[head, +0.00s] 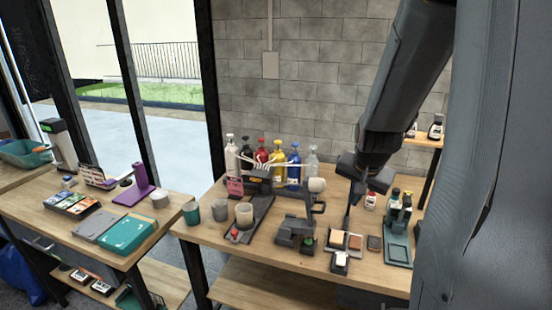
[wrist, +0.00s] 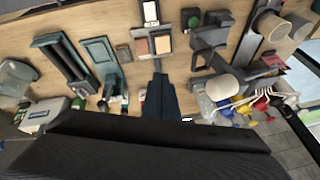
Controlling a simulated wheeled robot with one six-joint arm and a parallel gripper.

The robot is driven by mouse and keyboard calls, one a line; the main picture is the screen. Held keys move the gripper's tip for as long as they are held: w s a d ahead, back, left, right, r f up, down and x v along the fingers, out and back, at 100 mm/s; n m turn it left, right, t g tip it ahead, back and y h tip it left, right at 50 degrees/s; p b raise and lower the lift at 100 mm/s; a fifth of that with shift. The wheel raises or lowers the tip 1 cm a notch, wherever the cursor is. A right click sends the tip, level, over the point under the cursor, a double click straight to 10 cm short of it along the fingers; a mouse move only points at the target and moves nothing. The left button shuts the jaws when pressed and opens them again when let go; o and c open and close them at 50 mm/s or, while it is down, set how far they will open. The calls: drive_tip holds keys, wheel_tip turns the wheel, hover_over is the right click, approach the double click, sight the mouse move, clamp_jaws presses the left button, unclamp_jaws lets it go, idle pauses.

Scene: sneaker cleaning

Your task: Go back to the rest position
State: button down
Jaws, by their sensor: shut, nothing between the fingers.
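My gripper (head: 350,212) hangs over the right part of the wooden table (head: 270,258), near several small blocks. In the wrist view my gripper (wrist: 157,78) points at the table from above, with its dark fingers together and nothing between them. Whether the fingertips touch the table cannot be told.
Coloured pump bottles (head: 277,163) stand at the table's back. A dark clamp-like device (head: 296,232) is left of my gripper, a green tray (head: 398,250) right. Cups (head: 220,210) stand at the left. A second table (head: 70,235) holds books (head: 126,232) and a purple stand (head: 141,185).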

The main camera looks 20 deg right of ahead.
drive_tip(key=s+a+f+n+g+b, duration=0.1)
drive_tip(key=s+a+f+n+b, duration=0.1)
drive_tip(key=a, duration=0.5)
drive_tip(key=s+a+f+n+g+y+b, duration=0.1)
drive_tip(key=s+a+f+n+b, duration=0.1)
drive_tip(key=a+f+n+b, duration=0.2)
drive_tip(key=s+a+f+n+g+y+b, duration=0.1)
drive_tip(key=s+a+f+n+b, duration=0.2)
drive_tip(key=a, duration=0.7)
wheel_tip(320, 180, down, 2)
drive_tip(key=shift+a+f+n, duration=0.1)
drive_tip(key=shift+a+n, duration=0.3)
drive_tip(key=shift+n, duration=0.4)
